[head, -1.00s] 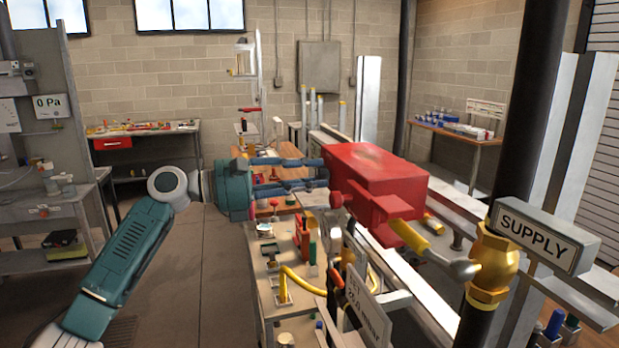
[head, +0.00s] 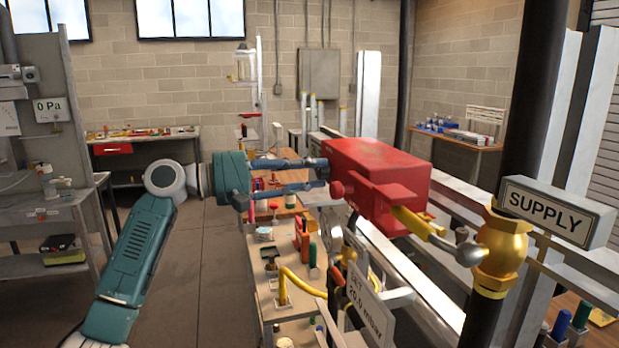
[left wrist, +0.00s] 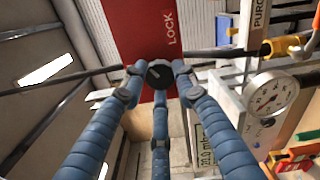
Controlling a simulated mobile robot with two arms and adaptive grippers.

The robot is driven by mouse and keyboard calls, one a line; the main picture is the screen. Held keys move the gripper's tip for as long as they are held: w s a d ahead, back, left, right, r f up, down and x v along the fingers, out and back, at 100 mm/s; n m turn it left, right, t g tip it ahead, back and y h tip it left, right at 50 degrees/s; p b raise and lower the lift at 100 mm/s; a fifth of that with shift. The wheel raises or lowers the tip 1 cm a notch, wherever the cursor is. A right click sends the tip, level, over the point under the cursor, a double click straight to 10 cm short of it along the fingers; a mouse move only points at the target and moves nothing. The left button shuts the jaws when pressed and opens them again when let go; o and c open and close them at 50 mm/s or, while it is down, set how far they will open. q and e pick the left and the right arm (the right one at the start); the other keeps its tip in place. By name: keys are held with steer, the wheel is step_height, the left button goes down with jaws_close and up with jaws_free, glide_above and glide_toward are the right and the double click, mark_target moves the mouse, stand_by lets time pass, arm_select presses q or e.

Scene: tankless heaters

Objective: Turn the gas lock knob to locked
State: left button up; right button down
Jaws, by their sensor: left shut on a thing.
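The red box (head: 385,165) stands right of center in the head view. In the left wrist view it is a red panel (left wrist: 140,30) with the word LOCK on it. A small dark round knob (left wrist: 159,74) sits on this panel. My left gripper (head: 325,172) reaches the box's left side. In the left wrist view its three blue fingers (left wrist: 157,82) close around the knob, with the tips against it. The knob's far side and exact angle are hard to tell. In the head view the knob is hidden by fingers and box. My right gripper is not in view.
A yellow lever (head: 415,223) and brass valve (head: 502,252) with a SUPPLY sign (head: 545,210) stand right of the box. Below the gripper, a bench holds a bent yellow pipe (head: 300,283) and a set-pressure sign (head: 367,308). A pressure gauge (left wrist: 271,93) is close by. Floor at left is clear.

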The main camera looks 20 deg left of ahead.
arm_select(q)
steer(key=m+b, duration=0.2)
steer(key=m, duration=0.3)
steer(key=shift+f+m, duration=0.15)
steer(key=shift+m, duration=0.15)
steer(key=shift+d, duration=0.1)
stand_by(0.4)
steer(key=o, duration=1.1)
steer(key=shift+s, duration=0.1)
steer(key=shift+o, duration=0.2)
steer(key=shift+s+a, duration=0.1)
steer(key=shift+a, duration=0.3)
steer(key=v, duration=1.1)
steer(key=shift+s, duration=0.2)
